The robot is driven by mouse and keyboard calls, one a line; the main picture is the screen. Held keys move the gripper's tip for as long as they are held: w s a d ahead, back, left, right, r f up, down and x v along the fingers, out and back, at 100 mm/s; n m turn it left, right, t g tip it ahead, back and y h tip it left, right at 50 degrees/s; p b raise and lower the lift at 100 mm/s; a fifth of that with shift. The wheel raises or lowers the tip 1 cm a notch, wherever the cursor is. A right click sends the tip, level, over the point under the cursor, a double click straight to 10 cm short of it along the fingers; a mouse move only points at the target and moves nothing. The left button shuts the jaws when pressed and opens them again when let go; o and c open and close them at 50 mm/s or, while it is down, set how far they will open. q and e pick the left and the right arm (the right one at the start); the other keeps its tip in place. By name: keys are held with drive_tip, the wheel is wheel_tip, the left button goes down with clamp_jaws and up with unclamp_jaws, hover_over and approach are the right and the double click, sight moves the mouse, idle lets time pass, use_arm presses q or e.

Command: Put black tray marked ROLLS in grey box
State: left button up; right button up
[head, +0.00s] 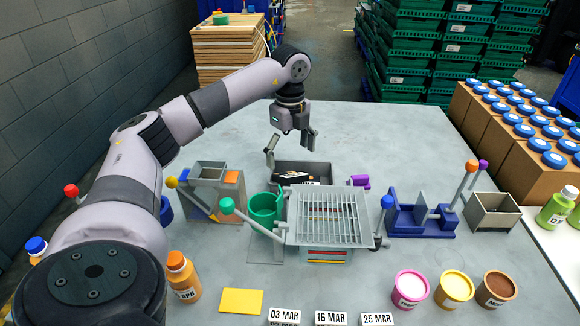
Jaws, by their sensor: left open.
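The grey box (322,169) stands mid-table, just behind a wire-rack fixture that hides part of its front. A black tray (289,179) with a pale and orange patch lies in the box, seemingly a little tilted. Part of a white label shows near its front, but I cannot read it fully. My left gripper (290,149) is open and empty above the back of the box, its fingers spread apart and clear of the tray. My right gripper is out of view.
A wire rack (327,214), green cup (263,206) and blue fixture (421,219) stand near the box. A small grey bin (493,211) is at right. Pots (409,288) and date blocks line the front. The table behind right is clear.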

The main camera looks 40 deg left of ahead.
sight(290, 175)
use_arm(q)
wheel_tip(290, 175, up, 8)
idle(0.7)
